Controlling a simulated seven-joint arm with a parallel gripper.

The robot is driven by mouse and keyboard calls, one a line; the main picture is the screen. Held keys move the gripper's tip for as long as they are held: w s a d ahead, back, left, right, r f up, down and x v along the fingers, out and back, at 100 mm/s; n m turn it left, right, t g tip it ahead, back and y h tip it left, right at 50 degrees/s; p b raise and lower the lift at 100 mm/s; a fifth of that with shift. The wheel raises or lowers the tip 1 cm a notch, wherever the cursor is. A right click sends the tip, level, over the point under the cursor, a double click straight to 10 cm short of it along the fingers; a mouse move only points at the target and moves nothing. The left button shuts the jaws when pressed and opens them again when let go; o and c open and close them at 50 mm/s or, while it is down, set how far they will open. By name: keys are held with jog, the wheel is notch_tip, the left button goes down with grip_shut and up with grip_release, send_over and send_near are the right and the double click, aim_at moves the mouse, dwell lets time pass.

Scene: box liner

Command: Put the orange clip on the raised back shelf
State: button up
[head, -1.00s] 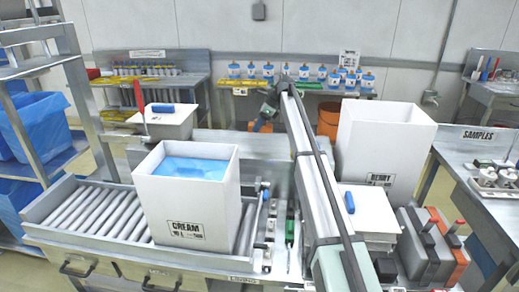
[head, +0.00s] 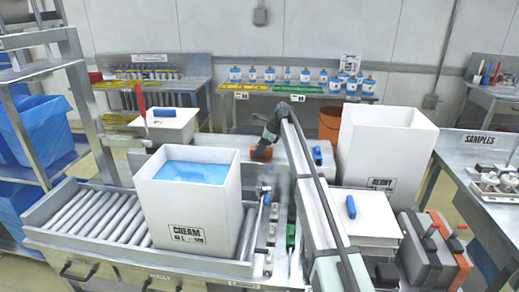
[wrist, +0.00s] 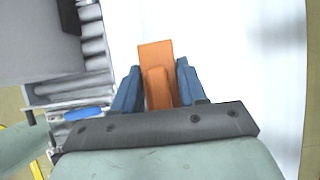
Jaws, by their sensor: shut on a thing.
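The orange clip (wrist: 157,75) is between the two blue fingers of my gripper (wrist: 158,88) in the wrist view, and the fingers are shut on it. In the head view my gripper (head: 262,148) is at the back, behind and right of the white CREAM box, with the orange clip (head: 257,156) at its tip. The raised back shelf (head: 222,143) looks like the grey ledge behind the conveyor. The clip appears low over this ledge; I cannot tell whether it touches.
The CREAM box (head: 190,215) with a blue liner stands on the roller conveyor (head: 100,222). A taller BERRY box (head: 385,150) stands right of my arm. A white lidded bin (head: 165,125) is at the back left. A small blue item (head: 317,155) lies just right of my arm.

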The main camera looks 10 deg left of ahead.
jog(key=shift+f, duration=0.1)
jog(key=o, duration=1)
jog(key=v, duration=1.2)
